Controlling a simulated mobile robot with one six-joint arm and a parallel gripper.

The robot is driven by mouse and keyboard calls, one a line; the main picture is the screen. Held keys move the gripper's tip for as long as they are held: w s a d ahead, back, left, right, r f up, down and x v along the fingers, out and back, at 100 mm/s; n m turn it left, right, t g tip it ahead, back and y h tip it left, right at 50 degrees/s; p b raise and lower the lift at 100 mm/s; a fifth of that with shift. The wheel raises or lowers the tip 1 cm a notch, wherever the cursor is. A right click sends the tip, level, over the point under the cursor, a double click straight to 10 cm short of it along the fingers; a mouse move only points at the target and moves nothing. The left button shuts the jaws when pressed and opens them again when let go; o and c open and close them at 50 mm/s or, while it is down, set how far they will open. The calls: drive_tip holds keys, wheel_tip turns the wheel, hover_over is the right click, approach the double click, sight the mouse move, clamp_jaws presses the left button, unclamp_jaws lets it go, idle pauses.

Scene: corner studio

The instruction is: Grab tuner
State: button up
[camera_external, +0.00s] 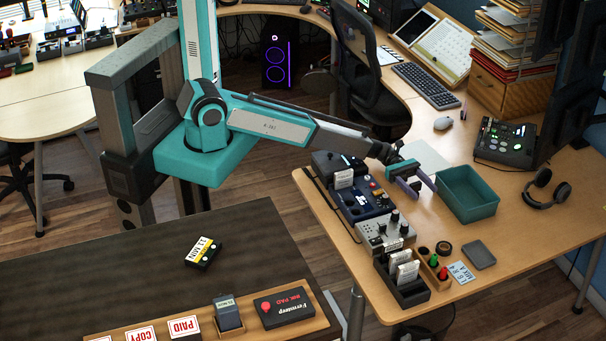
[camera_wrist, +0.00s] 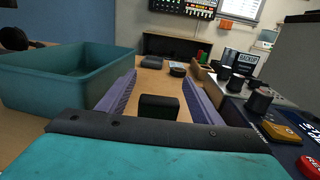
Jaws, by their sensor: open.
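My gripper (camera_external: 421,188) has purple fingers spread apart over the desk, between the teal bin and the row of dark devices. In the wrist view my gripper (camera_wrist: 159,76) points along the desk. A small dark box with a rounded top (camera_wrist: 159,107) shows between the fingers, with gaps on both sides. It may be the tuner, but I see no readable label or display. I cannot make it out in the external view, where my gripper covers that spot.
The teal bin (camera_external: 468,208) stands close on the right; in the wrist view it is on the left (camera_wrist: 60,98). A dark blue device (camera_external: 362,199) and a grey knobbed box (camera_external: 383,232) lie left. Holders (camera_external: 403,292) and a grey tray (camera_external: 479,254) are nearer the front edge.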

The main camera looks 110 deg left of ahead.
drive_tip(key=shift+w+d, duration=0.15)
idle(0.4)
drive_tip(key=c, duration=1.1)
drive_tip(key=shift+r, duration=0.15)
drive_tip(key=shift+r+b, duration=1.75)
drive_tip(key=shift+r, duration=3.15)
